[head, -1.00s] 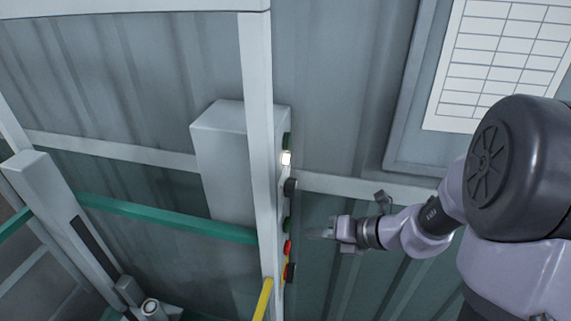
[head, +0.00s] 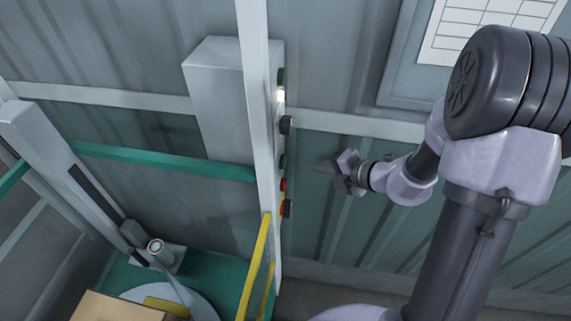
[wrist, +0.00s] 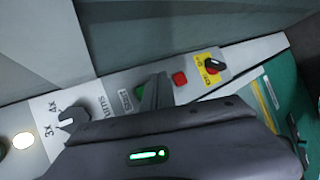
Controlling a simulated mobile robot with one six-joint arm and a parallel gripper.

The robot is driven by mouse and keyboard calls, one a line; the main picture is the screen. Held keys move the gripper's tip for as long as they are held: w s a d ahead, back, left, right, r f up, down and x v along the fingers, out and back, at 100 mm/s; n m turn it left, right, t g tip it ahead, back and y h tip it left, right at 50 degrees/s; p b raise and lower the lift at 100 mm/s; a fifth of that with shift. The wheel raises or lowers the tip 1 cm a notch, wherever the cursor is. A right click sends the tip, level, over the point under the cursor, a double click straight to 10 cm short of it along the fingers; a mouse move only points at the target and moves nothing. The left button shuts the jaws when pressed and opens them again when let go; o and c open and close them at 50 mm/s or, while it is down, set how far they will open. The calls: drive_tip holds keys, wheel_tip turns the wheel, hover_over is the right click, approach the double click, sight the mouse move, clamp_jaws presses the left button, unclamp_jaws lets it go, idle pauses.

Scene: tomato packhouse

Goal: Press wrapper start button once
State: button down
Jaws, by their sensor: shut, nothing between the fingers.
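The green start button (wrist: 139,93) is on the grey control panel (wrist: 105,88) in the wrist view, beside its printed label and partly behind my fingers. In the head view the green button (head: 283,161) sticks out from the panel's right-hand face. My gripper (wrist: 158,80) is shut and empty. Its fingers overlap the panel just right of the green button in the wrist view. In the head view my gripper (head: 318,167) points left at about the green button's height, with a visible gap to it. No contact shows.
A red button (wrist: 179,78) and a red-and-yellow rotary switch (wrist: 212,64) sit along the panel past the green one. A turns knob (wrist: 73,119) and lit white lamp (wrist: 23,140) lie on the other side. A yellow rail (head: 254,268) stands below the panel.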

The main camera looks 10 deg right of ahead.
sight(283, 162)
drive_tip(key=shift+w+a, duration=0.25)
drive_tip(key=shift+a, duration=0.55)
drive_tip(key=shift+w+a, duration=0.25)
drive_tip(key=shift+a, duration=0.55)
drive_tip(key=shift+w+a, duration=0.25)
drive_tip(key=shift+a, duration=0.55)
drive_tip(key=shift+w+a, duration=0.1)
drive_tip(key=shift+a, duration=0.3)
